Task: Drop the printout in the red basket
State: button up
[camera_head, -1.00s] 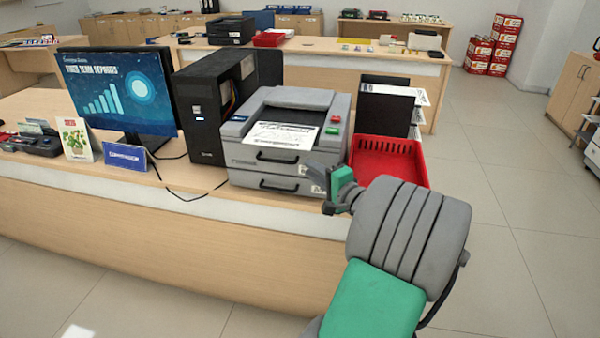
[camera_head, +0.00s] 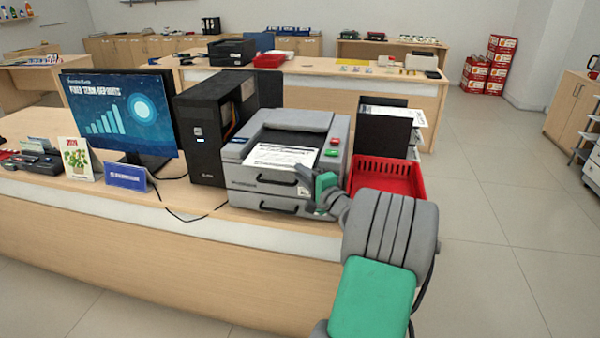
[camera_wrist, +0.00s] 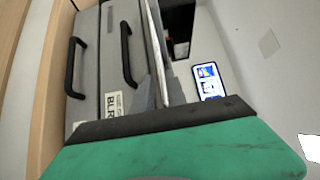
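The printout (camera_head: 281,157), a white sheet with dark print, lies on top of the grey printer (camera_head: 240,180) on the counter. In the wrist view the printout (camera_wrist: 156,35) shows as a thin, nearly edge-on white strip beside the printer's drawers (camera_wrist: 98,60). My gripper (camera_head: 306,176) is at the printout's near right edge. In the wrist view its two grey fingers (camera_wrist: 161,90) stand slightly apart, with the sheet's edge running between them; contact cannot be made out. The red basket (camera_head: 388,176) stands right of the printer, partly behind my arm.
A black computer tower (camera_head: 205,135) and a monitor (camera_head: 118,115) stand left of the printer. A black file holder (camera_head: 382,130) with papers stands behind the basket. A blue sign (camera_head: 125,175) and a calendar (camera_head: 78,158) are further left.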

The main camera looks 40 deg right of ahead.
grip_shut()
dwell(1.0)
jog(key=s+a+r+p, duration=0.1)
jog(key=s+r+p, duration=0.1)
jog(key=s, duration=0.5)
jog(key=s+r+p, duration=0.2)
jog(key=s+r, duration=0.3)
jog(key=s, duration=0.2)
jog(key=shift+a+r, duration=0.25)
jog(key=shift+a, duration=0.15)
